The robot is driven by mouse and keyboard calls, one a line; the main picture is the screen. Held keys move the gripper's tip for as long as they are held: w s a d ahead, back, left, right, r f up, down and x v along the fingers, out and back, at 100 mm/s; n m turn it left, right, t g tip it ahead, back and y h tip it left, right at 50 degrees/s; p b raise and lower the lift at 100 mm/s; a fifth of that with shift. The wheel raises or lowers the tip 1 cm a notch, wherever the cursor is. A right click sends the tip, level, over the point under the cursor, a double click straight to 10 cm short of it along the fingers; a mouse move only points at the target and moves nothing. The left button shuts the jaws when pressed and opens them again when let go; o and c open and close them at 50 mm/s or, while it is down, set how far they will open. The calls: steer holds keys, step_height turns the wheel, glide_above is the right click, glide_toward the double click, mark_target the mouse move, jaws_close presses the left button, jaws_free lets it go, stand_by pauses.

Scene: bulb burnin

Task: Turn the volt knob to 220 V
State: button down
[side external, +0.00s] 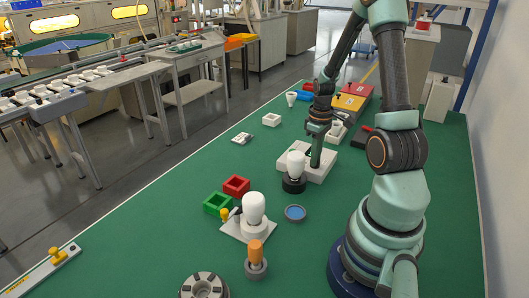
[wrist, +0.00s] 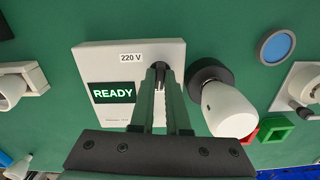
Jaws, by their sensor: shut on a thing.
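A white box (side external: 318,175) stands on the green bench, and its face (wrist: 172,51) fills the middle of the wrist view. It bears a "220 V" label (wrist: 131,57) and a dark display reading "READY" (wrist: 114,93). A small dark knob (wrist: 158,67) sits right of the label, mostly hidden between the fingers. My gripper (wrist: 160,74) is shut on the knob; it also shows from the side, pointing down over the box (side external: 316,158). The angle of the knob's pointer cannot be read.
A white bulb (wrist: 229,110) in a black socket (wrist: 207,71) stands close beside the box. A blue round dish (side external: 295,212), red tray (side external: 236,185), green tray (side external: 217,203) and larger bulb (side external: 254,207) stand nearer the camera.

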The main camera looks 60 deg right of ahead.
steer(key=m, duration=1.1)
steer(key=shift+m, duration=0.3)
steer(key=m, duration=1)
steer(key=shift+m, duration=0.4)
steer(key=c, duration=0.9)
jaws_free()
step_height(320, 180, up, 12)
